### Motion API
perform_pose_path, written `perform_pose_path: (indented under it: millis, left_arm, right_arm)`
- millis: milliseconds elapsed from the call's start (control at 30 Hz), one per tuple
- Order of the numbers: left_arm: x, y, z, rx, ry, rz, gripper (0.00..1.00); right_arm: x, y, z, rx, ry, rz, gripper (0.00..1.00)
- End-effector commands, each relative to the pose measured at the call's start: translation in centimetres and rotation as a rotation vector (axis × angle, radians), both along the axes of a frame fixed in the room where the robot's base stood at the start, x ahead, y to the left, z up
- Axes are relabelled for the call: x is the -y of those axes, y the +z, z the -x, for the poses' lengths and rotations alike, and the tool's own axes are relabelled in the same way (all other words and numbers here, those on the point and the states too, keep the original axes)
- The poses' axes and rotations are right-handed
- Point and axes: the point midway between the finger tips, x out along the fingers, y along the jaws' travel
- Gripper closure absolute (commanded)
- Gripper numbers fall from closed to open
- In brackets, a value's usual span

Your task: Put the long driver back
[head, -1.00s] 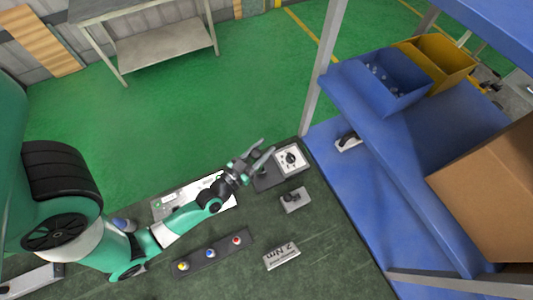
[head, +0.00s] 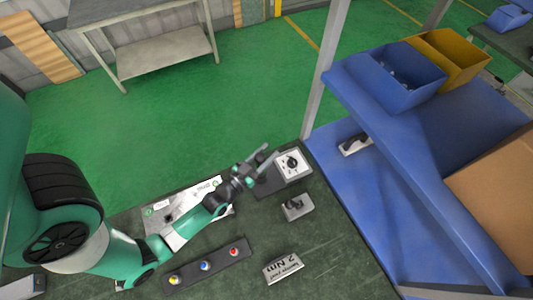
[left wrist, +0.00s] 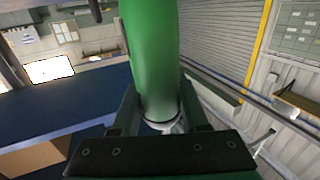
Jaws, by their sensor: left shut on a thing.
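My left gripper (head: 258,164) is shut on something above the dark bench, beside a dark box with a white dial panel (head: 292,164). In the head view the held thing is too small to make out clearly, and the driver's tip is not visible. The right gripper is not in view.
On the bench lie a white panel (head: 190,222) under my left arm, a dark strip with coloured knobs (head: 208,266), a torque label block (head: 284,268) and a small grey holder (head: 297,207). A blue rack (head: 345,195) with bins (head: 400,92) stands to the right.

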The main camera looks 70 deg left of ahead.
Motion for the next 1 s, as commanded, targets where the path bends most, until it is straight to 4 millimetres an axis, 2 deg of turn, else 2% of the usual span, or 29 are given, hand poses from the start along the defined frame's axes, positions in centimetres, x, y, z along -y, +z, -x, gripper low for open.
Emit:
perform_pose_path:
  millis: [167, 200, 333, 600, 700, 867, 1000]
  left_arm:
    - [0.0, -0.4, 0.0, 0.003, 0.0, -0.001, 1.0]
    - [0.0, -0.4, 0.0, 0.0, 0.0, 0.0, 0.51]
    - [0.0, -0.3, 0.0, 0.0, 0.0, 0.0, 0.28]
    - [0.0, -0.3, 0.0, 0.0, 0.0, 0.0, 0.26]
    - [0.0, 0.4, 0.0, 0.0, 0.0, 0.0, 0.26]
    - [1.3, -0.1, 2.5, -0.004, 0.0, 0.001, 0.26]
    - [3.0, -0.1, 5.6, -0.005, 0.0, 0.001, 0.26]
  right_arm:
    - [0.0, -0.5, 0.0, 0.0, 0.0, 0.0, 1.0]
    - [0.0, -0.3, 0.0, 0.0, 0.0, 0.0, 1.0]
    - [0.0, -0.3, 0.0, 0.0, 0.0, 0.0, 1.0]
    - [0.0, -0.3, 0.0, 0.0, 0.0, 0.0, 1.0]
    - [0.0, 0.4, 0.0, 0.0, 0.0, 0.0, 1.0]
    - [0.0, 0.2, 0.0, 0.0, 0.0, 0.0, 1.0]
    - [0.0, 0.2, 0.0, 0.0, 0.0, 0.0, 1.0]
